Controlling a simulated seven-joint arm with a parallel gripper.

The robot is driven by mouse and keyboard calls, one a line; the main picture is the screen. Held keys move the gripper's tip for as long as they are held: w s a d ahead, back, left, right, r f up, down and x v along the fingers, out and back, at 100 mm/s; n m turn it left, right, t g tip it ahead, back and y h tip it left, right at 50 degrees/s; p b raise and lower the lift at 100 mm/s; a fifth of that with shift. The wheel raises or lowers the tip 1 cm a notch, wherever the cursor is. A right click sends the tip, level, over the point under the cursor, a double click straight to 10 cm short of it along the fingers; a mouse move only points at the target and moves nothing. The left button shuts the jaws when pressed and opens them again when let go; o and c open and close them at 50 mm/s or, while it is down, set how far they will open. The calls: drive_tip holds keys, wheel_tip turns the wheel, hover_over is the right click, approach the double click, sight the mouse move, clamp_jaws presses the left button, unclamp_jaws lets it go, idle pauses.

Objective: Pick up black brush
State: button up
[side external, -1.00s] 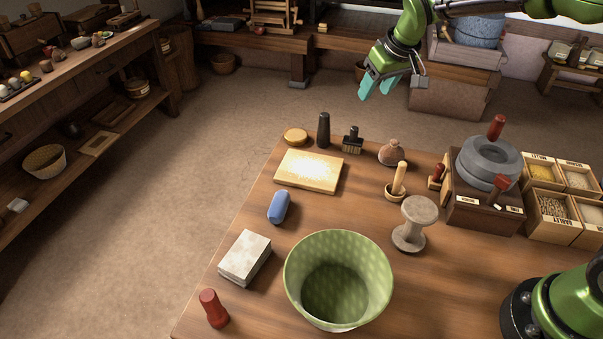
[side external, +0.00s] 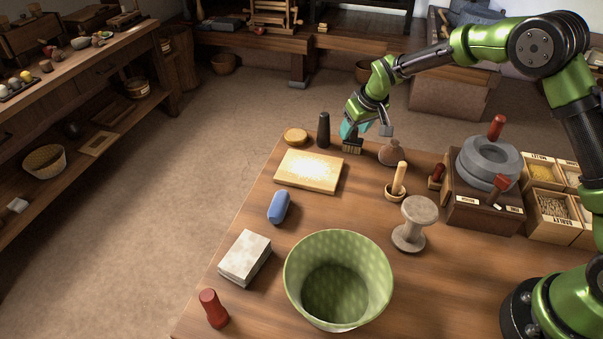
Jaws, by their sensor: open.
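The black brush (side external: 353,147) stands bristles-down near the far edge of the wooden table (side external: 330,212), with its pale bristles showing at the bottom. My gripper (side external: 352,131) is open and low at the brush, its teal fingers at the height of the brush's handle. The fingers hide the upper part of the brush. I cannot tell whether they touch it.
A dark cylinder (side external: 323,130) stands close left of the brush, and a brown rounded pot (side external: 391,152) close right. A floured board (side external: 309,171) lies in front. A green bowl (side external: 338,250), wooden tools and a stone quern (side external: 488,163) stand nearer or further right.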

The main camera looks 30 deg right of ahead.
drive_tip(key=shift+w+f, duration=0.2)
drive_tip(key=shift+f, duration=0.2)
drive_tip(key=shift+c, duration=0.3)
clamp_jaws()
